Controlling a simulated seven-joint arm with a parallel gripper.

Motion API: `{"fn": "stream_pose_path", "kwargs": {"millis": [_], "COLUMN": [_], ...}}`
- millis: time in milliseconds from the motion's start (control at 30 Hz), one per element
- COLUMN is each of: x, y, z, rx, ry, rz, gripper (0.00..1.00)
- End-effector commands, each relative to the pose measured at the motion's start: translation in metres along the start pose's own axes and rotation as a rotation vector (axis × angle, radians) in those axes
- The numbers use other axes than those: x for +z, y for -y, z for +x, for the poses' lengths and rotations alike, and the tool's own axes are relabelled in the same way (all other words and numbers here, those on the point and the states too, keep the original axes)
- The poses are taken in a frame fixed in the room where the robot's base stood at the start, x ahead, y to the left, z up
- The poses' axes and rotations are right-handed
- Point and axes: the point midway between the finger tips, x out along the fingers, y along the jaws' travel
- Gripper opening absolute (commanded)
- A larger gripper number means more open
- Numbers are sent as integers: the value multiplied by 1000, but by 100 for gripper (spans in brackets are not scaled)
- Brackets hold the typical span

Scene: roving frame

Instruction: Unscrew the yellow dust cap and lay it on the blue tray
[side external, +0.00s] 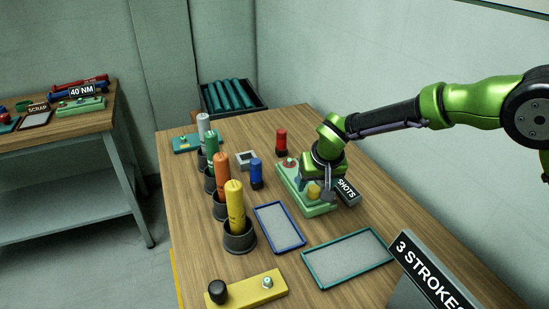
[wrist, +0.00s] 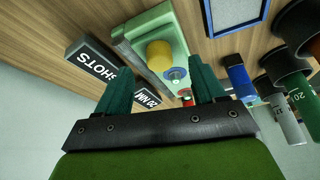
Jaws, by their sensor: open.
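The yellow dust cap (side external: 313,191) sits on a green block (side external: 318,209) under my gripper. It also shows in the wrist view (wrist: 160,55), upright on the block, ahead of my two teal fingers. My gripper (side external: 324,193) is open, and its fingertips (wrist: 161,78) stand apart with nothing between them that I can make out. In the side view the fingers partly cover the cap, so I cannot tell the exact gap. The blue tray (side external: 291,249) lies empty on the table, left of and in front of the block. Part of it shows in the wrist view (wrist: 209,18).
A teal-rimmed tray (side external: 318,272) lies front right. Several coloured cylinders stand in dark cups along the left, the yellow one (side external: 235,210) nearest. A blue bottle (side external: 256,175) and a red one (side external: 281,142) stand behind.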

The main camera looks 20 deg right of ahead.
Motion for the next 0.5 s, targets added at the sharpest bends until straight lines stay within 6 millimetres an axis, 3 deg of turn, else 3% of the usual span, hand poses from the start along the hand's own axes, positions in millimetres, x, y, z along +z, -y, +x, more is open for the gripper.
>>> {"fn": "stream_pose_path", "kwargs": {"millis": [200, 500], "x": [0, 0], "y": [0, 0], "z": [22, 27], "rx": [0, -1], "ry": [0, 0], "rz": [-2, -1], "gripper": [69, 69]}}
